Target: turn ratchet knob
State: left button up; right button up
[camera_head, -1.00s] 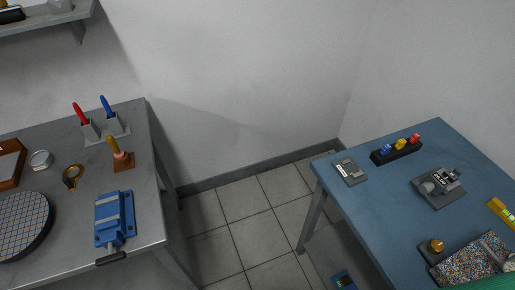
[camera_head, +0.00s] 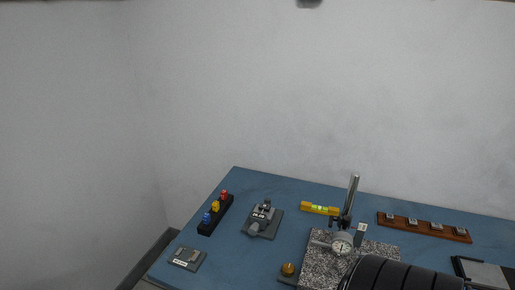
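A small grey device with a rounded grey barrel or knob (camera_head: 254,229) sits on a grey base plate (camera_head: 273,229) on the blue table, in the middle of the head view. It is too small to tell which part of it is the ratchet knob. A brass-coloured round knob (camera_head: 288,269) stands nearer the front, beside the speckled granite plate. Neither of my grippers shows in this view.
The blue table (camera_head: 215,247) also holds a black block (camera_head: 207,228) with coloured knobs, a grey gauge box (camera_head: 187,258), a yellow level (camera_head: 319,208), a dial gauge (camera_head: 342,243) on a post over the granite plate (camera_head: 318,266), and a brown rack (camera_head: 424,227). A large black ribbed shape (camera_head: 400,276) covers the lower right.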

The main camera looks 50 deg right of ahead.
aim_at(253, 230)
jog(key=z, duration=1.6)
jog(key=j+z, duration=0.4)
jog(key=i+j+z, duration=0.1)
jog(key=z, duration=0.25)
jog(key=j, duration=0.1)
